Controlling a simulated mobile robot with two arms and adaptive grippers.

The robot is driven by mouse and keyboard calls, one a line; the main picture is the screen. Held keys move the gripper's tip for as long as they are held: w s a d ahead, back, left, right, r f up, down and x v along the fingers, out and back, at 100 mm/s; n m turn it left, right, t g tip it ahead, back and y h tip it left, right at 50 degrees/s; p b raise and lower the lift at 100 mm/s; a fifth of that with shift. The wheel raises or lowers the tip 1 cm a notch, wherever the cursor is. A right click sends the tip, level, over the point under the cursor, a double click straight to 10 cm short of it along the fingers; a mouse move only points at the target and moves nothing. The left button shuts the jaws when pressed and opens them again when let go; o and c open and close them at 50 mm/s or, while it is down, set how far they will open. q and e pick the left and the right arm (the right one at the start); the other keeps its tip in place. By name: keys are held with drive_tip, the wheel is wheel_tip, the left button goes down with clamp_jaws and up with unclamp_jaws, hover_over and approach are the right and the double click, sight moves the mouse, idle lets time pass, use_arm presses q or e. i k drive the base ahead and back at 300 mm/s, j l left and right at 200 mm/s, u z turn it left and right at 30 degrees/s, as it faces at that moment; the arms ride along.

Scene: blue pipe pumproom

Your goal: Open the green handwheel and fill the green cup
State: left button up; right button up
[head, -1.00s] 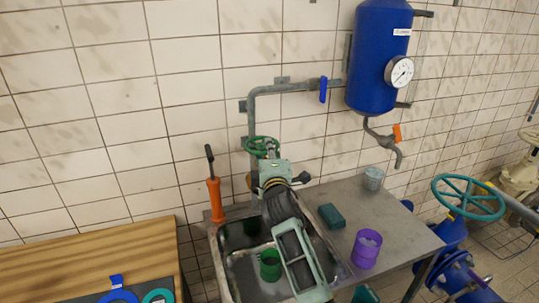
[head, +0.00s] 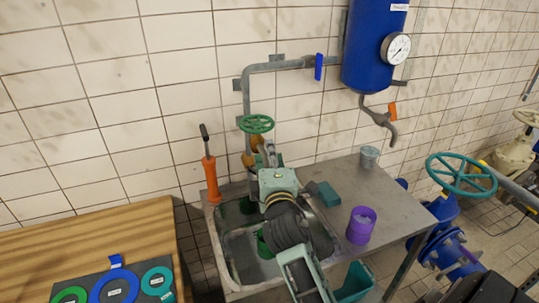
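The green handwheel (head: 256,124) sits on the pipe fitting above the back of the sink. The green cup (head: 264,246) stands in the sink basin, mostly hidden behind my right arm. My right gripper (head: 266,154) is just below and in front of the handwheel, close to the brass-coloured fitting, and appears apart from the wheel rim. Its fingers point away from me, and their gap is not clear. The tap outlet and any water are hidden behind my arm. My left gripper is not in view.
A purple cup (head: 361,226), a teal block (head: 328,194) and a grey cup (head: 369,157) stand on the metal counter (head: 345,176). An orange tool (head: 210,178) stands left of the sink. A teal bin (head: 356,283) is below the counter's front edge.

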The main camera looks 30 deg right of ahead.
sight(258, 127)
drive_tip(key=i+j+z, duration=0.15)
drive_tip(key=z, duration=0.65)
